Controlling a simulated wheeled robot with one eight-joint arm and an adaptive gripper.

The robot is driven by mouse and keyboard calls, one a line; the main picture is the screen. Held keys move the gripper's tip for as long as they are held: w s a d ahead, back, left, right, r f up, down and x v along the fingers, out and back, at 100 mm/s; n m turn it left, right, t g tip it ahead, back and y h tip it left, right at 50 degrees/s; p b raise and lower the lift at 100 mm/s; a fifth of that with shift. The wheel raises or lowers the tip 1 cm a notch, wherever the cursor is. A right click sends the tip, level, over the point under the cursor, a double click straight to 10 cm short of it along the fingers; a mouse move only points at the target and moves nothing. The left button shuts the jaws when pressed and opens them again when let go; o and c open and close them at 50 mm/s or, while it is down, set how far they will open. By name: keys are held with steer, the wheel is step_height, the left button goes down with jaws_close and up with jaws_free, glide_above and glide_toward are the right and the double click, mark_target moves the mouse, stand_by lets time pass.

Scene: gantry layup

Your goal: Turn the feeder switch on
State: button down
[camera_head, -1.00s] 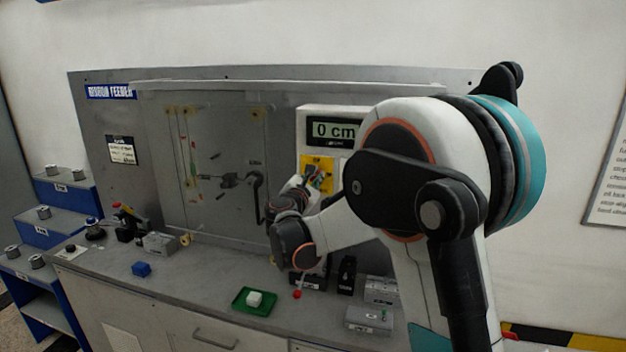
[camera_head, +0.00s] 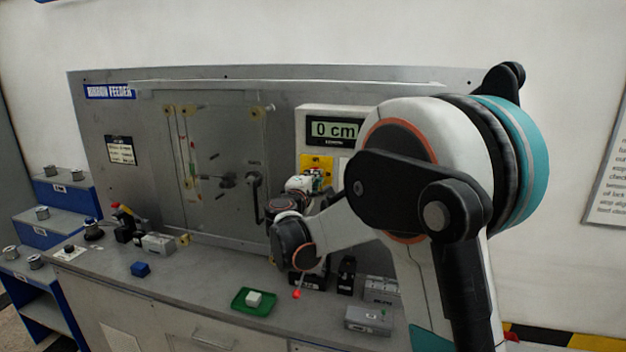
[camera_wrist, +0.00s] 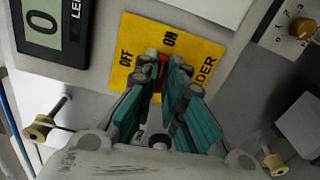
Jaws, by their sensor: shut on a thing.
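The feeder switch (camera_wrist: 163,72) shows as a small red part on a yellow plate (camera_wrist: 197,50) marked OFF, ON and "…DER". My gripper (camera_wrist: 165,64) is shut on the switch, with its teal-padded fingers on both sides of it. The fingertips hide most of the switch, so its exact position is hard to tell. ON is printed just beyond the fingertips and OFF to their left. In the head view the yellow plate (camera_head: 316,161) sits below the "0 cm" display (camera_head: 334,129), and my gripper (camera_head: 316,181) covers its lower part.
The ribbon feeder panel (camera_head: 120,190) stands behind the bench (camera_head: 190,270). A black crank handle (camera_head: 254,195) is close left of my wrist. A red-tipped lever (camera_head: 296,294), a green tray (camera_head: 240,304) and a blue block (camera_head: 140,268) are on the bench. A knob (camera_wrist: 301,28) shows at upper right.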

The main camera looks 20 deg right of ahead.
steer(key=shift+m, duration=0.6)
steer(key=c, duration=1.7)
jaws_free()
steer(key=v, duration=1.2)
